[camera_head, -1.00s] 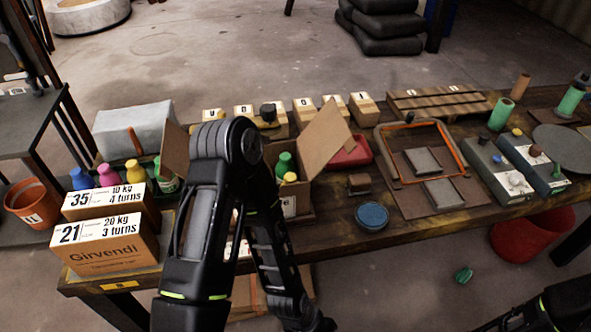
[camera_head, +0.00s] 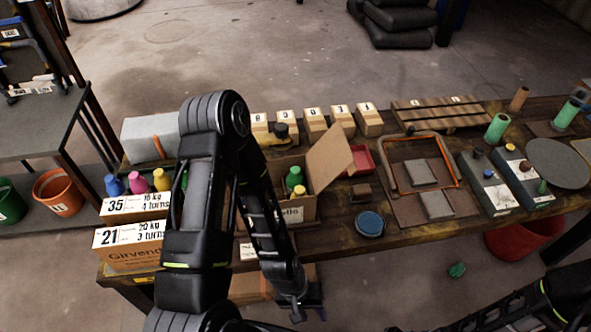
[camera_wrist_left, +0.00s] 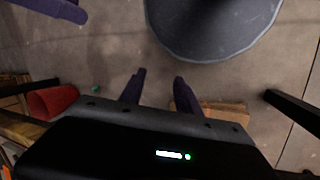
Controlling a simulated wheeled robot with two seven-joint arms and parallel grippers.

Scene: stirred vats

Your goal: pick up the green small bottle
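A small green object (camera_head: 456,269), too small to identify surely as a bottle, lies on the floor before the table; a green spot in the left wrist view (camera_wrist_left: 95,87) appears to be it. A green-topped bottle (camera_head: 294,176) stands in the open cardboard box (camera_head: 298,211) beside a yellow-topped one (camera_head: 300,191). Another green bottle is mostly hidden behind my left arm. My left gripper (camera_head: 306,307) hangs low in front of the table, away from these. In the wrist view its fingers (camera_wrist_left: 159,76) are apart and empty. My right arm shows at lower right, its gripper out of view.
Blue (camera_head: 114,185), pink (camera_head: 137,182) and yellow (camera_head: 161,179) bottles stand behind the labelled cartons (camera_head: 130,247) at left. A blue round tin (camera_head: 370,223) sits near the table's front edge. A red bucket (camera_head: 525,239) is under the table's right side.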

